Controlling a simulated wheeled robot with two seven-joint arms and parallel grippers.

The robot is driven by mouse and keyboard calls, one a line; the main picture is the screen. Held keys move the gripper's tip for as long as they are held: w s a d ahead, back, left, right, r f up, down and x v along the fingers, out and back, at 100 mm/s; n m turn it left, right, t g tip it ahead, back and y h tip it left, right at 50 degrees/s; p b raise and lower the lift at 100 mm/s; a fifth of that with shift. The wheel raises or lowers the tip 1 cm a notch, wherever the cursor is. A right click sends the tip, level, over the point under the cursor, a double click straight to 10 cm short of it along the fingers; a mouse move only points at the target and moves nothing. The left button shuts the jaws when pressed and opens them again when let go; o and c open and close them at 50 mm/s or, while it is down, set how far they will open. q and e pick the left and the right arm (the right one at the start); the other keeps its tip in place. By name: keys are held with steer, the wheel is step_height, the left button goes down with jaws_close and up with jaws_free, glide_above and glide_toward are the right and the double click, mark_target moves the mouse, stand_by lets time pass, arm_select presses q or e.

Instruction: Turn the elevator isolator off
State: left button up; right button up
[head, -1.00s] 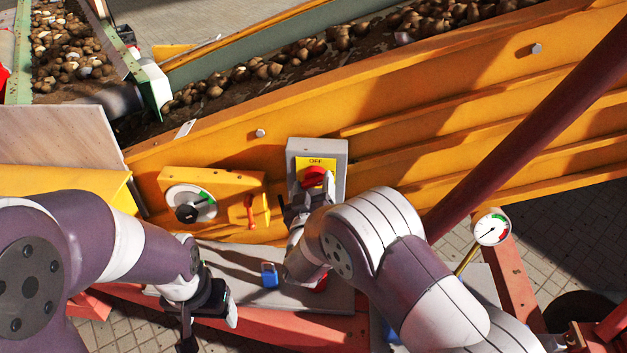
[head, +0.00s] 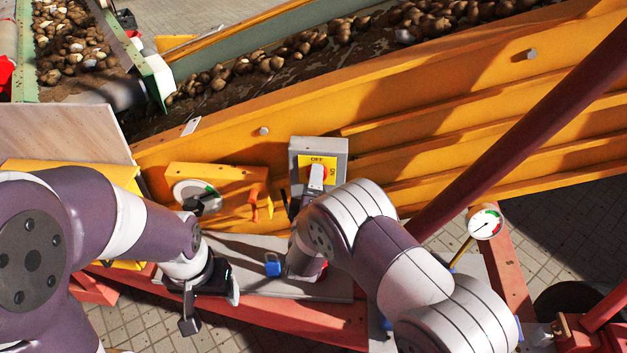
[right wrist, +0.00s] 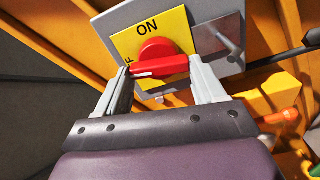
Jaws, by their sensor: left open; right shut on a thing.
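The elevator isolator is a grey box (head: 341,150) with a yellow plate (head: 309,162), set against the orange conveyor side. OFF reads at the plate's top and ON at its right in the head view. My right gripper (right wrist: 161,69) is shut on its red rotary handle (right wrist: 158,58), one finger at each end. In the right wrist view the handle's white line lies at the left end, beside a partly hidden label ending in F; ON is above. My left gripper (head: 211,304) is open and empty, low over the red frame beam.
A blue padlock (head: 272,265) is on the grey ledge (head: 330,291) below the isolator. An orange panel with a dial (head: 196,197) is to the left. A red diagonal bar (head: 520,125) and a gauge (head: 486,224) are to the right. Potatoes lie on the conveyor behind.

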steer(key=shift+n+p, duration=0.35)
steer(key=shift+n, duration=0.65)
steer(key=shift+f, duration=0.1)
steer(key=o, duration=1)
steer(key=shift+o, duration=0.2)
steer(key=s+a, duration=0.1)
steer(key=s, duration=1.1)
steer(key=shift+s+b, duration=0.35)
steer(key=shift+b, duration=0.05)
